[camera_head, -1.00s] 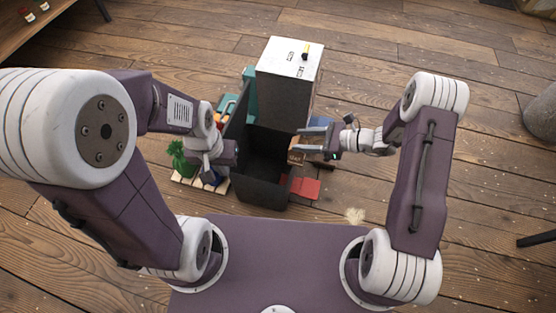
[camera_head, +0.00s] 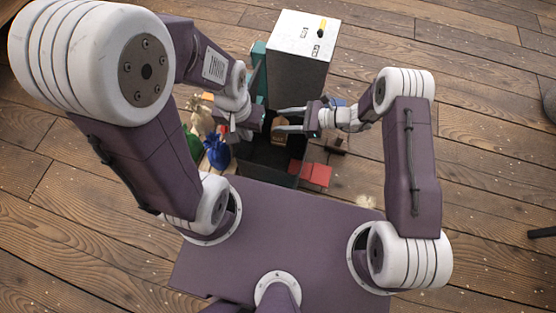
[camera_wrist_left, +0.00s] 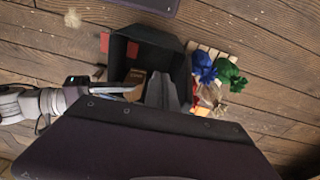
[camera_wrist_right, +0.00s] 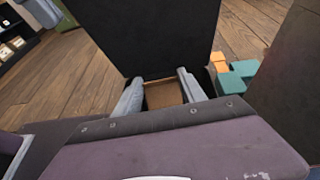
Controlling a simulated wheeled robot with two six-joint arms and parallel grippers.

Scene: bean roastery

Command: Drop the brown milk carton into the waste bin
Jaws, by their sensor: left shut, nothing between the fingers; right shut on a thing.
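The brown carton (camera_head: 280,129) is held between the fingers of my right gripper (camera_head: 282,121), over the opening of the dark waste bin (camera_head: 264,176). It also shows between the fingers in the right wrist view (camera_wrist_right: 163,95) and above the bin's inside in the left wrist view (camera_wrist_left: 135,77). My left gripper (camera_wrist_left: 169,82) is shut and empty, with its grey fingers at the bin's side nearest the loose bags. In the head view the left arm partly hides the bin's left side. The bin's bottom is too dark to make out.
A tall box with a white top (camera_head: 302,35) stands behind the bin. Blue (camera_head: 217,152) and green (camera_wrist_left: 229,72) bags stand on a slatted pallet (camera_wrist_left: 212,53) beside it. Red pieces (camera_head: 316,174) lie to the right.

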